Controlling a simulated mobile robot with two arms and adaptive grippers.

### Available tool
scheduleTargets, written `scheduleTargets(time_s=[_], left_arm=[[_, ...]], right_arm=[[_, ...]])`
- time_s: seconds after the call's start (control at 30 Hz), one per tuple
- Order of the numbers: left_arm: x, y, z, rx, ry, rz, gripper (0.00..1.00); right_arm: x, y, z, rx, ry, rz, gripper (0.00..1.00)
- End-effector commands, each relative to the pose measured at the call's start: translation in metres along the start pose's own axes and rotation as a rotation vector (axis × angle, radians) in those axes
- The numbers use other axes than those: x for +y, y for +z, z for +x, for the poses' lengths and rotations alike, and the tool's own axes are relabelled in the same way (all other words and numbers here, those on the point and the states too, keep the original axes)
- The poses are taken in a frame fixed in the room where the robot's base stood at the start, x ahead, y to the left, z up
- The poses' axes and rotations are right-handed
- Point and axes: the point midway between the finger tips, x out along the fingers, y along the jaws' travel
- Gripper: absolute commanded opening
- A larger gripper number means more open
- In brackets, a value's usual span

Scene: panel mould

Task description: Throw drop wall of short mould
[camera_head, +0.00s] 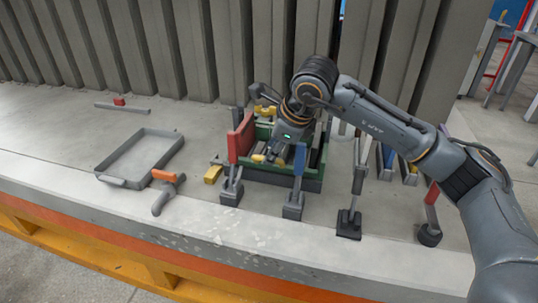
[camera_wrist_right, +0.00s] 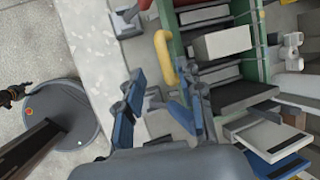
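A green-walled mould (camera_head: 285,182) stands on the grey bench in the head view. It also shows in the right wrist view (camera_wrist_right: 258,38), with grey blocks inside. A yellow handle (camera_wrist_right: 163,58) is at the mould's near edge. I cannot tell which part is the drop wall. My right gripper (camera_head: 268,156) reaches down over the mould from the right and hides part of it. In the right wrist view its blue-padded fingers (camera_wrist_right: 160,98) are spread apart, with nothing held between them, close to the mould's edge. My left gripper is not in view.
Upright levers, one red-topped (camera_head: 238,140) and one blue-topped (camera_head: 299,160), stand along the mould's front. A black-based lever (camera_head: 349,222) is to the right. A shallow grey tray (camera_head: 108,180) and an orange-handled tool (camera_head: 166,190) lie left. Grey ribbed panels (camera_head: 180,45) close off the back.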

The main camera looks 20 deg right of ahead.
Motion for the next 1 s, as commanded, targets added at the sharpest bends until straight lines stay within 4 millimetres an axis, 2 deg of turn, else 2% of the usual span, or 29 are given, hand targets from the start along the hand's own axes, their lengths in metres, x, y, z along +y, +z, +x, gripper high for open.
scheduleTargets(time_s=[0.03,0.2,0.4,0.6,1.0], left_arm=[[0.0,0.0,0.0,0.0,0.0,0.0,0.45],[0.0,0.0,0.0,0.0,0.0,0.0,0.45],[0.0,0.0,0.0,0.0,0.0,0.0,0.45],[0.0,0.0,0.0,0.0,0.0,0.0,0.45],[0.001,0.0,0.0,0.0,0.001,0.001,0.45]], right_arm=[[-0.001,0.001,-0.013,-0.002,-0.005,0.0,0.37],[0.0,0.001,-0.048,-0.001,-0.003,-0.001,0.37],[0.001,0.001,-0.075,0.0,0.001,0.0,0.37],[0.002,0.001,-0.082,0.001,0.002,-0.001,0.37],[0.002,0.001,-0.082,0.001,0.002,-0.001,0.37]])
